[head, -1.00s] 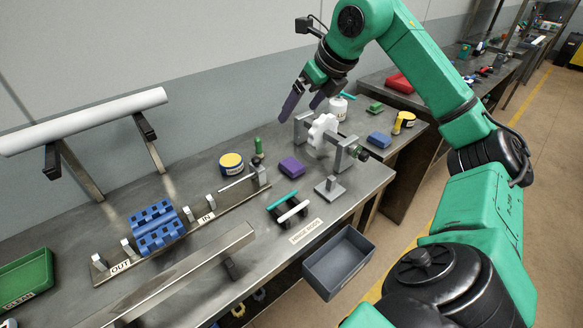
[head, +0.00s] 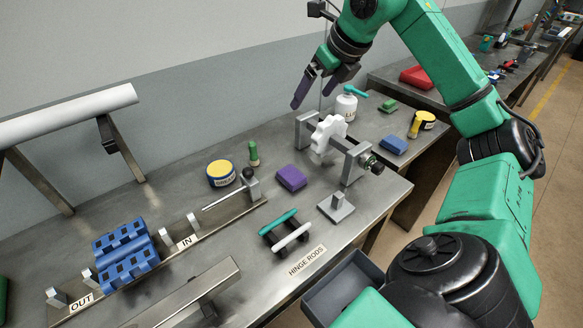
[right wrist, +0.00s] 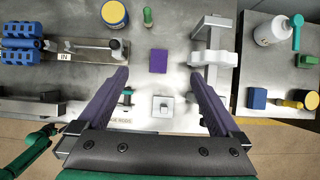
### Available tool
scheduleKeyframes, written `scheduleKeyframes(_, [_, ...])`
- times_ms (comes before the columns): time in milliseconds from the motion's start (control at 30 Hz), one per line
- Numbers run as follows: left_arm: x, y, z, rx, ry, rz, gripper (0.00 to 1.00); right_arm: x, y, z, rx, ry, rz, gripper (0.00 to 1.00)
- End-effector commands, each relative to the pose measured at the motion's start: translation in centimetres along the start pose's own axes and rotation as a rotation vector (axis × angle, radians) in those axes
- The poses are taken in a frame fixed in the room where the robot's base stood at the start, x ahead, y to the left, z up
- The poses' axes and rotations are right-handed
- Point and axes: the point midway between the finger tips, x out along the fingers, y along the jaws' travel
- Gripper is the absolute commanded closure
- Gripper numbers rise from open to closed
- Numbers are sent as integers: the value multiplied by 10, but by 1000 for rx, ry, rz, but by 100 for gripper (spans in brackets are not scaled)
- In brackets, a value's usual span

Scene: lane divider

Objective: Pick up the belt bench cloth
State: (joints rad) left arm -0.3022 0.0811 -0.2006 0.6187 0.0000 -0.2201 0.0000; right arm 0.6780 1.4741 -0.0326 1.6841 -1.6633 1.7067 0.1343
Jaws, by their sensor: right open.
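The cloth that fits the belt bench is a flat purple folded pad (head: 291,178) on the steel bench top (head: 240,225), between the yellow-lidded tin and the clamp fixture. It also shows in the right wrist view (right wrist: 158,61), lying between my fingertips in the picture. My right gripper (head: 313,98) has purple fingers spread wide and empty, raised above the back of the bench. The right wrist view shows both fingers (right wrist: 159,76) apart, with the bench still some way below. My left gripper is not in view.
The clamp fixture with a white sprocket (head: 327,138) stands right of the cloth. A yellow-lidded tin (head: 221,173), green bottle (head: 253,154) and hinge rods (head: 285,230) lie around it. Blue belt modules (head: 125,252) sit left. A grey bin (head: 345,285) hangs at the front edge.

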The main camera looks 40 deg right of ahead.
Motion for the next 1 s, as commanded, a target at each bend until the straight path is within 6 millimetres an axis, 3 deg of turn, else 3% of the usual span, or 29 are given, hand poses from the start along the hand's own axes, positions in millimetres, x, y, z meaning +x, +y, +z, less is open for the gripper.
scheduleKeyframes(33, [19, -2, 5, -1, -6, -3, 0, 17, 0, -10, 0, 0, 0, 0])
scheduleKeyframes(200, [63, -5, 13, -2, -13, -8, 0, 55, 0, -32, 0, 1, 0, 0])
scheduleKeyframes(533, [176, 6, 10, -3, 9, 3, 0, 153, 0, -88, 0, 0, 0, 0])
scheduleKeyframes(733, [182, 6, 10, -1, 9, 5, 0, 170, 1, -90, 0, 1, 4, 0])
scheduleKeyframes(1000, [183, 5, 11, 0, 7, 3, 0, 234, 1, -88, 0, 3, 5, 0])
